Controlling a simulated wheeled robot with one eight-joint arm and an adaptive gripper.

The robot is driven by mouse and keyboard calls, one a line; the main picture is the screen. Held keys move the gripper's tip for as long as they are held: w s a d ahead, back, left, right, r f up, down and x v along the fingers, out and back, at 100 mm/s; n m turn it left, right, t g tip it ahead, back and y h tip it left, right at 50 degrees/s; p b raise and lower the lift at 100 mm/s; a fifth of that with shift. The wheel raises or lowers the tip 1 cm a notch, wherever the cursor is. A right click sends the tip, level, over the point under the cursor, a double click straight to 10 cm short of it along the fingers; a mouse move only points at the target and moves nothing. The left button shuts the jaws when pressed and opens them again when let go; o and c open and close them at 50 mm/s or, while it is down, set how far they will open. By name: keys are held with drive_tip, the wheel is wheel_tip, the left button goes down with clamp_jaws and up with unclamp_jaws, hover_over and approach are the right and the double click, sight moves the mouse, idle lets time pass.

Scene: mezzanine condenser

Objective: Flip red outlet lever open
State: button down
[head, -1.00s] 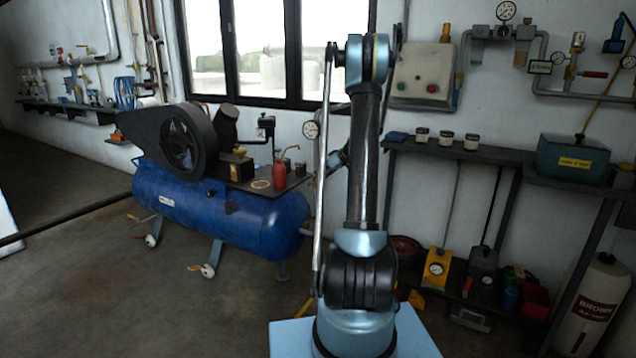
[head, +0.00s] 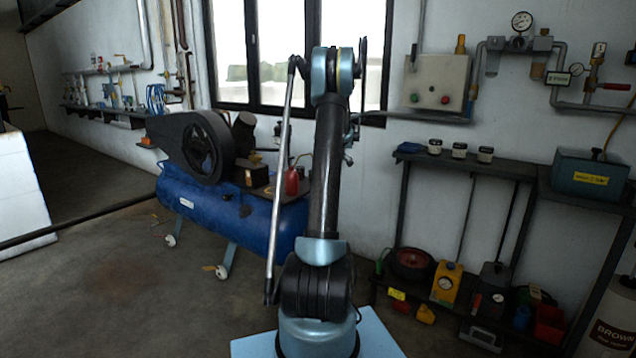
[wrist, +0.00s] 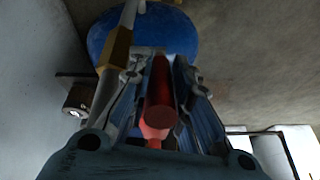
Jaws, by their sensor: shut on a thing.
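In the wrist view a red lever (wrist: 160,88) lies lengthwise between the two fingers of my gripper (wrist: 163,56), its round end toward the camera. The fingers are closed around it. A brass fitting (wrist: 114,52) on a metal pipe is just left of the fingers, and the blue tank (wrist: 160,32) is beyond them. In the head view my raised arm stands in front of the wall, right of the blue compressor tank (head: 235,218). There the gripper and the held lever are largely hidden behind the arm, so the lever's angle is hard to tell.
Another red handle (head: 614,86) is on the wall pipes at right. A dark bench (head: 475,160) with several small jars and a teal toolbox (head: 592,178) stands below. A yellow device (head: 446,283) is on its lower shelf. The floor at left is mostly clear.

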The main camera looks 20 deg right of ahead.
drive_tip(key=shift+w+a, duration=0.1)
drive_tip(key=shift+w, duration=0.1)
drive_tip(key=c, duration=1.4)
unclamp_jaws()
drive_tip(key=shift+c, duration=0.2)
drive_tip(key=shift+s+a, duration=0.1)
drive_tip(key=shift+a, duration=0.05)
